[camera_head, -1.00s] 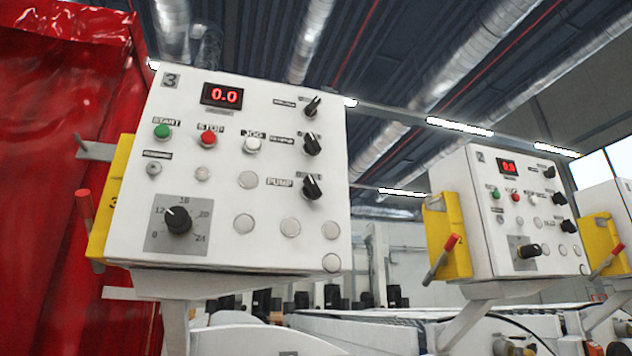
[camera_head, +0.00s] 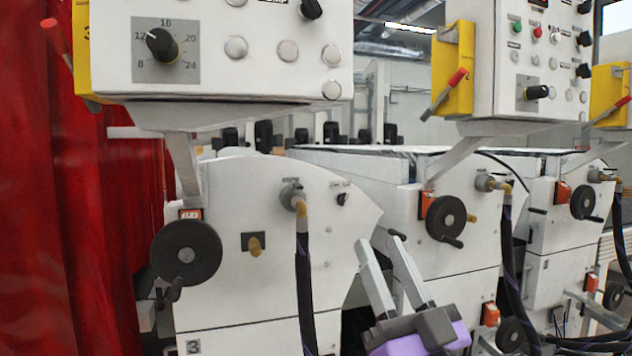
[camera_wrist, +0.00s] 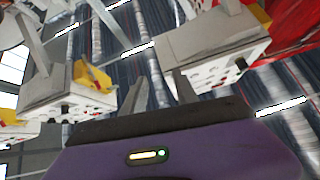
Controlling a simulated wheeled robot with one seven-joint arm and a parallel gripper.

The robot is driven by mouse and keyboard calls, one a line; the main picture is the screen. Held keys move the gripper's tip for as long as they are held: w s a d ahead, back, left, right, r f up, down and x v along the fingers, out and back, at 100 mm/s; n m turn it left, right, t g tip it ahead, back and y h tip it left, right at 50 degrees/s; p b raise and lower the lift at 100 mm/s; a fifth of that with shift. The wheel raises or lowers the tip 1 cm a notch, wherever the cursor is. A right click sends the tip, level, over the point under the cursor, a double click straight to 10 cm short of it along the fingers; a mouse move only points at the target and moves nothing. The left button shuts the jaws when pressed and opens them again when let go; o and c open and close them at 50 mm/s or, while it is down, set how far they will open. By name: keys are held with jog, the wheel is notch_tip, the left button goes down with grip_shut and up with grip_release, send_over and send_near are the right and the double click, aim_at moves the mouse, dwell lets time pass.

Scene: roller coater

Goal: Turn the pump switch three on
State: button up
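The white control panel of unit three (camera_head: 120,60) is cut off by the top edge of the head view. The black pump knob (camera_head: 311,8) shows at its upper right. Its PUMP label is out of frame, and I cannot tell its setting. My gripper (camera_head: 380,240) is low at the lower middle, right of and well below the knob, touching nothing. Its two grey fingers are apart and empty. In the wrist view, my gripper (camera_wrist: 160,75) also shows parted fingers, pointing towards the ceiling and tilted control boxes. The pump knob cannot be made out there.
A large dial (camera_head: 162,42) sits on the same panel. Below are a black handwheel (camera_head: 187,254), a hose (camera_head: 304,285) and a small black switch (camera_head: 343,199) on the machine body. A second panel (camera_head: 483,60) stands at right. A red curtain (camera_head: 60,220) hangs at left.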

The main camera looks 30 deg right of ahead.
jog(key=a+r+n+y+p, duration=0.1)
jog(key=a+r+n+y, duration=0.25)
jog(key=r, duration=0.85)
jog(key=s+a+r+n+y+p, duration=0.1)
jog(key=a+r+n+y, duration=0.3)
jog(key=r, duration=0.9)
jog(key=r+n+y+p, duration=0.15)
jog(key=r+n, duration=0.35)
jog(key=r, duration=0.7)
jog(key=m+g+h, duration=0.3)
jog(key=g+h, duration=0.1)
jog(key=h, duration=0.1)
send_near(314, 3)
jog(key=w, duration=0.2)
jog(key=x, duration=0.2)
jog(key=p+x, duration=0.1)
jog(key=x, duration=0.4)
jog(key=shift+w+d+r, duration=0.1)
jog(key=shift+w+r, duration=0.05)
jog(key=shift+r, duration=0.25)
jog(key=shift+c, duration=0.2)
grip_shut()
